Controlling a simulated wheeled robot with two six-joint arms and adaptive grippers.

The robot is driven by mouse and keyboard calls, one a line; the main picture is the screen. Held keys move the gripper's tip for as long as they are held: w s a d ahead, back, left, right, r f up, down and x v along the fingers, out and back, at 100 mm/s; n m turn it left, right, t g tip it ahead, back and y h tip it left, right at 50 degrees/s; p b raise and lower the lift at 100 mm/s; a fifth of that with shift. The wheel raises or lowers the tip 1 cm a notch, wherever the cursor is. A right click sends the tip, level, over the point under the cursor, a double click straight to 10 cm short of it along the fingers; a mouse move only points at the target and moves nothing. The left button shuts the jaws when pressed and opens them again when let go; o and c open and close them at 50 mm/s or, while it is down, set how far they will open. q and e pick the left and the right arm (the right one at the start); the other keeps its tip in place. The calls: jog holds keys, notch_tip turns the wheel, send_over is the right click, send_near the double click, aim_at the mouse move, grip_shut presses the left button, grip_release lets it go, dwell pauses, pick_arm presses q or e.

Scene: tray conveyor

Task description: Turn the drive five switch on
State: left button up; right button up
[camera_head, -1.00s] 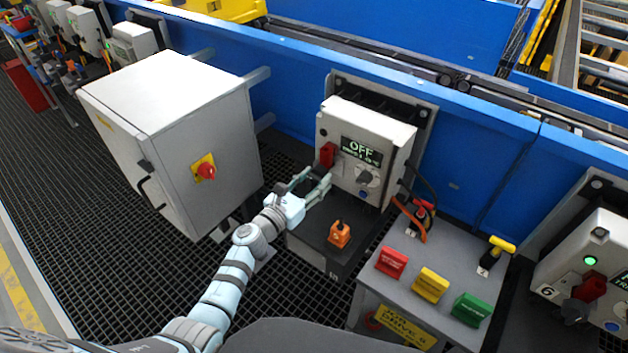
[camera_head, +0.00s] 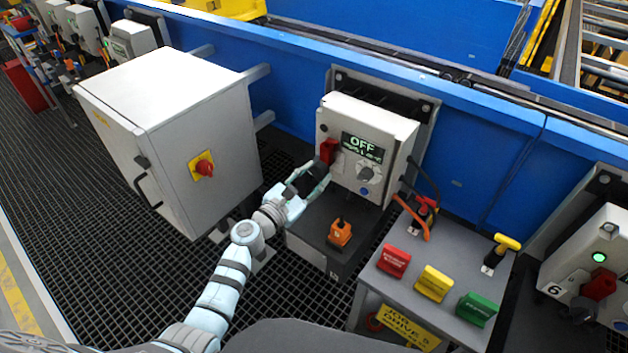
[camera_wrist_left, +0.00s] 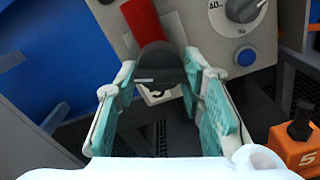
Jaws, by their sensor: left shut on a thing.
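The drive five box (camera_head: 366,150) is a grey control box on the blue rail, and its display reads OFF. Its switch is a red lever (camera_head: 328,151) on the left of the front face, and the red part also shows in the wrist view (camera_wrist_left: 148,28). A black end piece (camera_wrist_left: 162,66) sits below the red part. My left gripper (camera_head: 313,183) is at this lever, with its two teal fingers on either side of the black end in the left wrist view (camera_wrist_left: 160,82). It is shut on the switch handle. My right gripper is out of view.
An orange block marked 5 (camera_head: 340,233) stands on the dark pedestal below the box. A grey cabinet (camera_head: 170,135) with a red knob is at left. A desk at right has red, yellow and green tags (camera_head: 434,284). Box 6 (camera_head: 590,262) is at far right.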

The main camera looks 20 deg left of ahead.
pick_arm(q)
jog(key=m+b, duration=0.6)
jog(key=m, duration=0.7)
jog(key=shift+m, duration=0.4)
jog(key=o, duration=1.1)
jog(key=shift+o, duration=0.2)
jog(key=shift+a, duration=0.1)
jog(key=v, duration=1.2)
